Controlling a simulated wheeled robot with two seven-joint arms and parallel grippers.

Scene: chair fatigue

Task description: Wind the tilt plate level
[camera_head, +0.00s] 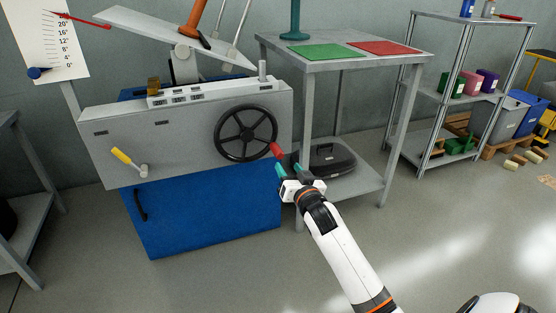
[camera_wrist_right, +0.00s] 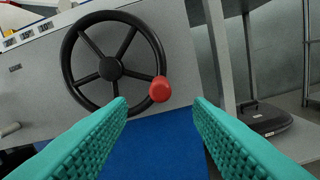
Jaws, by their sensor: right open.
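The grey tilt plate (camera_head: 140,23) slopes in the head view, its left end high and its right end low. A red pointer (camera_head: 82,20) reaches the degree scale board (camera_head: 45,45) near the top marks. The black handwheel (camera_head: 219,133) is on the front of the grey machine, with a red knob (camera_head: 276,150) at its lower right rim. My right gripper (camera_head: 289,169) is open with teal fingers, just below the knob. In the right wrist view the knob (camera_wrist_right: 160,88) appears between and beyond the fingertips (camera_wrist_right: 160,104), with nothing held. My left gripper is out of view.
A small yellow-handled crank (camera_head: 122,157) is on the machine's front left, above a blue cabinet (camera_head: 200,217). A grey table (camera_head: 345,62) with green and red mats stands at right, a black case (camera_head: 332,160) on its lower shelf. Floor in front is clear.

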